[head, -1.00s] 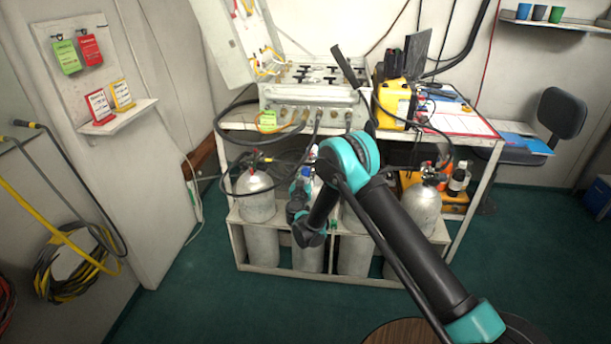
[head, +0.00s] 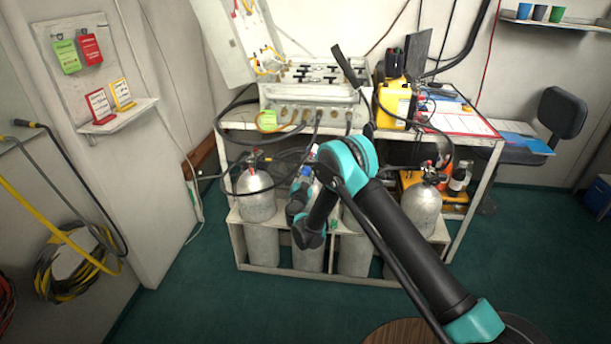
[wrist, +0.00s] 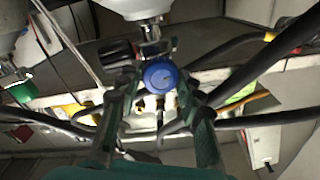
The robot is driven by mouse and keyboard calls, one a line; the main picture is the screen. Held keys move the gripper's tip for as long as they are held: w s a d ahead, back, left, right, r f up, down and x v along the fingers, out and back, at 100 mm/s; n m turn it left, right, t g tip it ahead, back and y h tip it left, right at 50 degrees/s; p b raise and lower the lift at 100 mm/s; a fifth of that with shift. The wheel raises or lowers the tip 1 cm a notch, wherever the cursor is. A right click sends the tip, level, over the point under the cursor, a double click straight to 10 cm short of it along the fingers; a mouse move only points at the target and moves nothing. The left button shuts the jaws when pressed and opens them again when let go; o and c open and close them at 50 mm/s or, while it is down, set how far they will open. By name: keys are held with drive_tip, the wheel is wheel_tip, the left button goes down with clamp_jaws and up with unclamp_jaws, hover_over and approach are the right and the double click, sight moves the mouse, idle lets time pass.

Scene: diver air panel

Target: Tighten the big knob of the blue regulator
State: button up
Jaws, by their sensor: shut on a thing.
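The round blue knob (wrist: 161,75) of the regulator is in the middle of the wrist view, facing the camera. My gripper (wrist: 159,82) has one finger on each side of the knob and is shut on it. Metal regulator parts (wrist: 152,35) show behind the knob, below a pale cylinder (wrist: 138,8). In the head view my arm and wrist cover most of the regulator and hide the fingertips. A small blue patch (head: 306,171) shows there beside my wrist; I cannot tell if it is the knob.
A black knob or fitting (wrist: 117,50) sits close left of the blue knob. Dark hoses (wrist: 240,45) run at the right. In the head view, grey cylinders (head: 255,195) stand in a white rack under the panel (head: 315,95).

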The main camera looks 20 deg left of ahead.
drive_tip(key=o, duration=1.2)
drive_tip(key=shift+c, duration=0.2)
drive_tip(key=shift+s, duration=0.1)
drive_tip(key=v, duration=0.7)
drive_tip(key=shift+s, duration=0.2)
